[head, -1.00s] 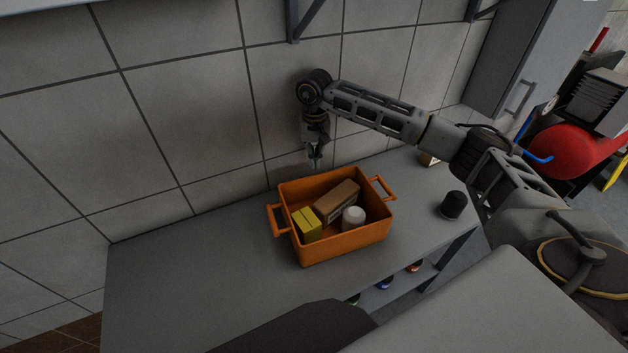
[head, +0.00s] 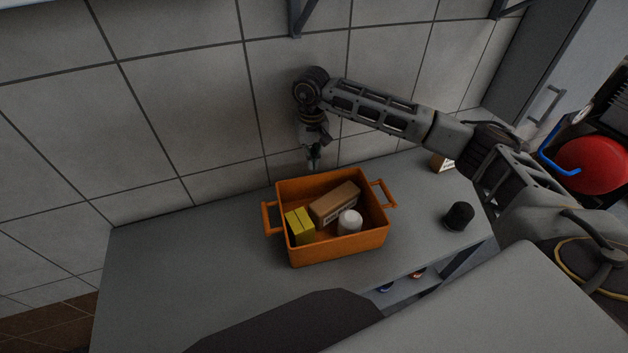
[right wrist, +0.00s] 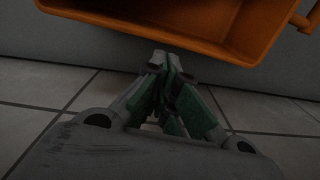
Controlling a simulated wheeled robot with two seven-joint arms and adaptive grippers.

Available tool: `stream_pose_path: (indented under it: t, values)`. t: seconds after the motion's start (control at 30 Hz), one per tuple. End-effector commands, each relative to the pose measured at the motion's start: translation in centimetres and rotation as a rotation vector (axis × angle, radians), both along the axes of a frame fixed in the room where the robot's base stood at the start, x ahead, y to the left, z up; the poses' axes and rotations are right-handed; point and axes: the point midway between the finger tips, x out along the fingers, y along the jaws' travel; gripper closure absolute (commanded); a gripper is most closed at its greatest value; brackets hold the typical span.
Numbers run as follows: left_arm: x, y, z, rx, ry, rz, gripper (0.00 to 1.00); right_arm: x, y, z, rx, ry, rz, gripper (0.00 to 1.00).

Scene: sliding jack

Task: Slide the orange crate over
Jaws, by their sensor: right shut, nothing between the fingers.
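The orange crate (head: 345,249) stands upright on the grey worktop (head: 190,275), with a handle at each end. It holds a brown box (head: 333,203), a yellow box (head: 299,226) and a white-topped container (head: 349,221). My right gripper (head: 313,165) points down behind the crate's back rim, between crate and wall. It is shut and empty. In the right wrist view the closed fingers (right wrist: 170,62) are close to the crate's wall (right wrist: 190,25); I cannot tell if they touch it. My left gripper is not in view.
A black cylindrical object (head: 459,216) stands right of the crate, and a small sign-like block (head: 442,163) stands farther back near my right arm. The tiled wall (head: 190,110) closes off the back. The worktop left of the crate is clear.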

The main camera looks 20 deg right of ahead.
Motion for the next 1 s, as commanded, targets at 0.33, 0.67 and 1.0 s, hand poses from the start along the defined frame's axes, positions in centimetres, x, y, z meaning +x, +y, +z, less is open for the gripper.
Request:
stream_pose_path:
  t: [0.33,0.67,1.0]
  values:
    - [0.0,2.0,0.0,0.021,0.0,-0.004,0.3,0.0,0.0,0.0,0.0,0.0,0.001,1.0]
    - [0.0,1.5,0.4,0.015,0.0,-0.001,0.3,0.0,0.0,-1.8,-0.001,0.002,-0.001,1.0]
    - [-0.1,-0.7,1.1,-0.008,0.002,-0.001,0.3,-0.1,0.0,-6.0,0.0,0.003,0.0,1.0]
